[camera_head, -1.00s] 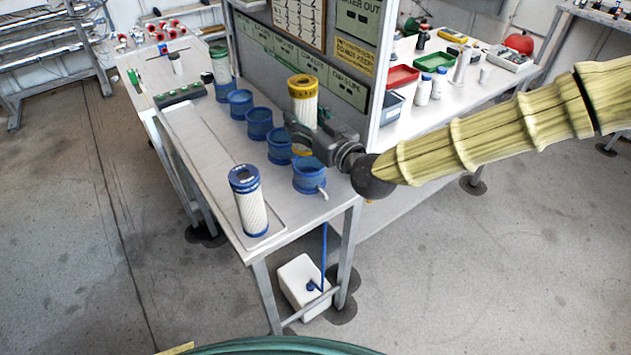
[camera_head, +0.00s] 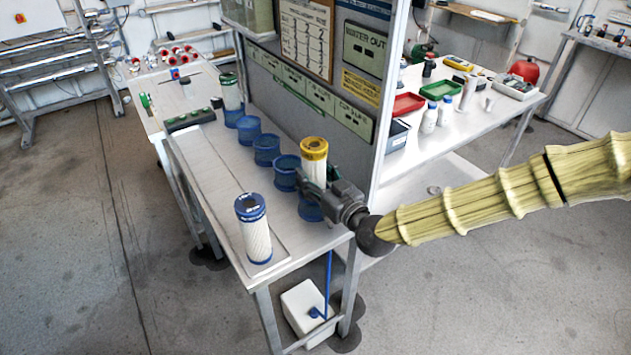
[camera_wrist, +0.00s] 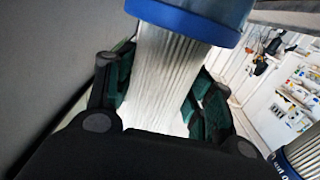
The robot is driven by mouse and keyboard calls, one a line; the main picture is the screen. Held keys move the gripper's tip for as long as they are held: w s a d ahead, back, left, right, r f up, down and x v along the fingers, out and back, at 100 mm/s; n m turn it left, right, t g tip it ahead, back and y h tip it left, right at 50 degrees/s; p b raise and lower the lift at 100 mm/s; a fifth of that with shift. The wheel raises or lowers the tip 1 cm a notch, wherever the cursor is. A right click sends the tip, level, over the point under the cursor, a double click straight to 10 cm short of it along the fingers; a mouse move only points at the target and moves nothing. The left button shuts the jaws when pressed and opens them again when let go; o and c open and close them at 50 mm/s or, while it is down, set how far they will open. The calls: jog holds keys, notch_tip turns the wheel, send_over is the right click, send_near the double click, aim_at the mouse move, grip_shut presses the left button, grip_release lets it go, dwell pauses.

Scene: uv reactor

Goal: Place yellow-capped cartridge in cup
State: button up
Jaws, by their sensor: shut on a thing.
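The yellow-capped cartridge (camera_head: 314,168) is upright in my gripper (camera_head: 318,186), above the near end of the row of blue cups. The nearest blue cup (camera_head: 309,211) is low behind the gripper and partly hidden by it. In the wrist view the gripper (camera_wrist: 165,95) is shut around the white pleated body (camera_wrist: 163,75). A blue rim (camera_wrist: 190,22) crosses the cartridge's far end there. The cartridge's lower end is hidden in the head view, so I cannot tell whether it is inside the cup.
A blue-capped cartridge (camera_head: 255,230) stands on the bench at the left of the cups. A green-capped cartridge (camera_head: 231,93) stands in the farthest cup (camera_head: 232,117). Other blue cups (camera_head: 266,150) between look empty. A grey panel (camera_head: 300,125) rises close behind the row.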

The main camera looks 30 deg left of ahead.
jog(key=shift+f, duration=1.2)
jog(key=shift+f, duration=0.15)
jog(key=o, duration=1.2)
jog(key=shift+c, duration=0.2)
jog(key=shift+r, duration=0.25)
jog(key=b+v, duration=0.2)
jog(key=v, duration=1)
jog(key=shift+f, duration=0.1)
